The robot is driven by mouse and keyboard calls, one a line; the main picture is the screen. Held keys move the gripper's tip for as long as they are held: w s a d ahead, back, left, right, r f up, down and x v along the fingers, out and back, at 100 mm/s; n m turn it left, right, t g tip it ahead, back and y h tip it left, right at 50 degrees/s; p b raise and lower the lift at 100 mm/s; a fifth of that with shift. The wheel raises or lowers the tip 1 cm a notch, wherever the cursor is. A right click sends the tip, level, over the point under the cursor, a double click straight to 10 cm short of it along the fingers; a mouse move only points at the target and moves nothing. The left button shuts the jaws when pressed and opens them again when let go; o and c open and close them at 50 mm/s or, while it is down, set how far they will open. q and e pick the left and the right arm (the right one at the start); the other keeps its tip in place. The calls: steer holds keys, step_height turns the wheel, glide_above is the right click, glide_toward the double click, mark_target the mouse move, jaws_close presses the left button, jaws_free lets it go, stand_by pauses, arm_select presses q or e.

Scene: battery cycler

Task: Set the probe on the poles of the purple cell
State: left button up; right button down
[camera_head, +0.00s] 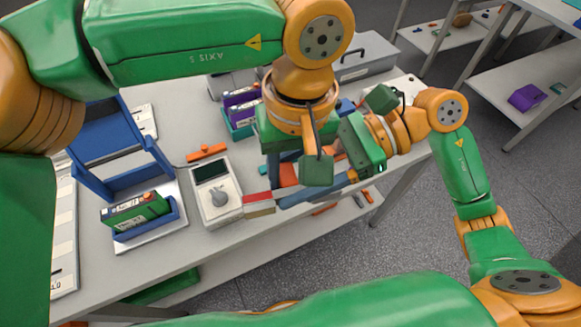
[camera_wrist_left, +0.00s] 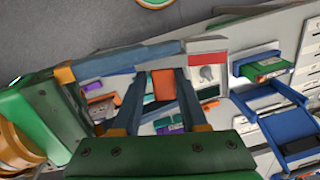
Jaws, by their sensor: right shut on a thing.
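Purple cells (camera_head: 242,97) stand in a teal rack (camera_head: 238,131) at the back of the table, partly hidden by my left wrist. My right gripper (camera_head: 274,199) reaches in from the right, shut on a red-and-white block, seemingly the probe (camera_head: 258,204). The probe is held above the table by the meter box (camera_head: 216,194), away from the purple cells. It also shows in the left wrist view (camera_wrist_left: 208,60). My left gripper (camera_wrist_left: 158,74) is open and empty, above the table and close to the right gripper.
A green cell (camera_head: 135,211) sits in a blue cradle (camera_head: 150,228) left of the meter, beside a blue frame (camera_head: 100,185). An orange piece (camera_head: 206,152) lies behind the meter. A grey case (camera_head: 365,62) stands at the back. My two arms crowd the table's middle.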

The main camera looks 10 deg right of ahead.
arm_select(q)
steer(key=shift+d, duration=0.15)
jaws_close()
arm_select(e)
jaws_free()
steer(key=shift+s, duration=0.1)
